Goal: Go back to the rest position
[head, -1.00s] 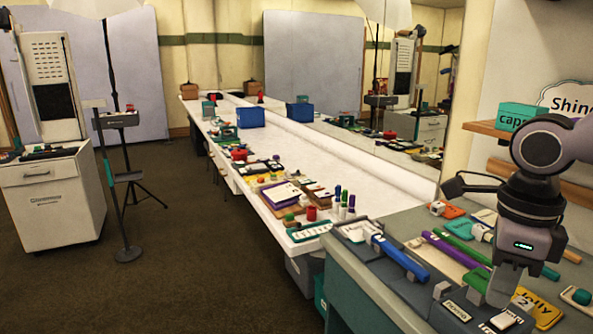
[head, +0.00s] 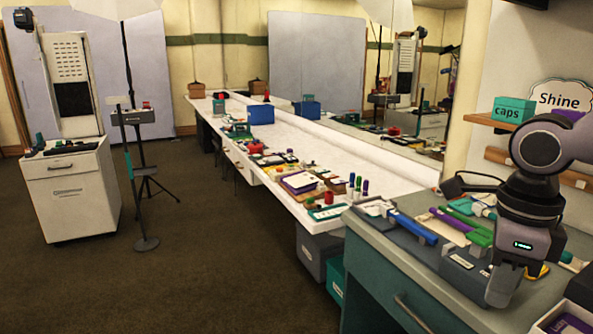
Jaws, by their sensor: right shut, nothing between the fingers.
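My right gripper (head: 503,285) is at the right of the head view, pointing down over the near end of the grey-green counter (head: 388,257). It is shut and holds nothing. Its dark wrist and pale arm link come in from the right edge. The gripper hides part of the counter top behind it. My left gripper is not in view.
A blue tube (head: 412,229), a purple tube and a green tube lie on the counter beside my right gripper. A teal caps box (head: 513,110) sits on a shelf. A long white table (head: 300,150) runs back.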

